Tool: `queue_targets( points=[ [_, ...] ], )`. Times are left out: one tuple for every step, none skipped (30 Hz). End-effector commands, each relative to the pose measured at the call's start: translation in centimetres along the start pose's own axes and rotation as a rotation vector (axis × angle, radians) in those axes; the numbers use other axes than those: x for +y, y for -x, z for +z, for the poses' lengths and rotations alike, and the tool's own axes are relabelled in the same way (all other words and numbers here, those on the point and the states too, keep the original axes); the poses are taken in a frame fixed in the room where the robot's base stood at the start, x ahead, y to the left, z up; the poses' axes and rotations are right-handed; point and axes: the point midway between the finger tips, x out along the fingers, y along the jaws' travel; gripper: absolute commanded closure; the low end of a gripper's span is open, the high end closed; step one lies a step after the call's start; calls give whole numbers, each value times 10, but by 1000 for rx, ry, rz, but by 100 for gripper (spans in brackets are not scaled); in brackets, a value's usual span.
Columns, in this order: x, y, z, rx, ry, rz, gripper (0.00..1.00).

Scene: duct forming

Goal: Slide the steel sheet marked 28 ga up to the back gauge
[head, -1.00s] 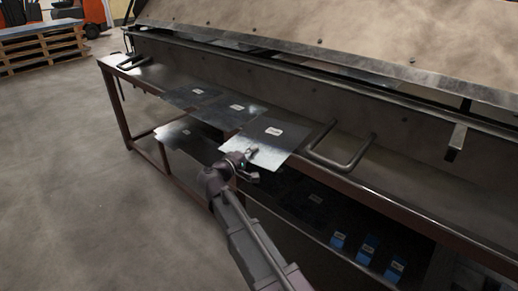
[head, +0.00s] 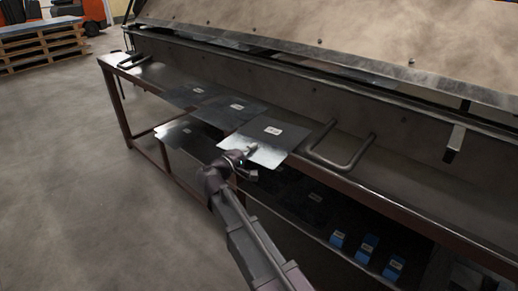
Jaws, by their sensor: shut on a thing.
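A light steel sheet (head: 267,143) with a small white label lies at the front edge of the bench, its near part hanging over the edge. The label is too small to read, so I cannot tell which sheet is marked 28 ga. My gripper (head: 250,160) is shut on the near edge of this sheet. Two darker sheets lie on the bench to its left, a middle one (head: 232,110) and a farther one (head: 190,94), each with a label. The back gauge cannot be made out for certain.
A U-shaped handle (head: 345,160) stands right of the held sheet. Another sheet (head: 180,132) shows lower, below the bench top. Blue blocks (head: 367,248) sit on the lower shelf. The machine's long beam (head: 300,105) runs behind the bench.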

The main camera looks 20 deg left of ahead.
Motion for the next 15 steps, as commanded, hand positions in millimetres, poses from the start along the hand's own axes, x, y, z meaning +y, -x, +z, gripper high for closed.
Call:
queue_targets(
  points=[
    [0, 4, 0, 1, 0, 1, 100],
    [0, 7, 0, 2, 0, 1, 100],
    [0, 10, 0, 2, 0, 1, 100],
    [0, 13, 0, 1, 0, 1, 100],
    [0, 15, 0, 1, 0, 1, 100],
    [0, 18, 1, 0, 0, 1, 100],
    [0, 21, 1, 0, 0, 1, 100],
    [0, 23, 1, 1, 0, 1, 100],
    [0, 27, 0, 1, 0, 1, 100],
    [0, 30, 0, 2, 0, 1, 100],
    [0, 32, 0, 2, 0, 1, 100],
    [0, 36, 0, 1, 0, 1, 100],
    [0, 38, 0, 1, 0, 1, 100],
    [0, 40, 0, 0, 0, 1, 100],
    [0, 44, 1, 0, 0, 1, 100]
  ],
)
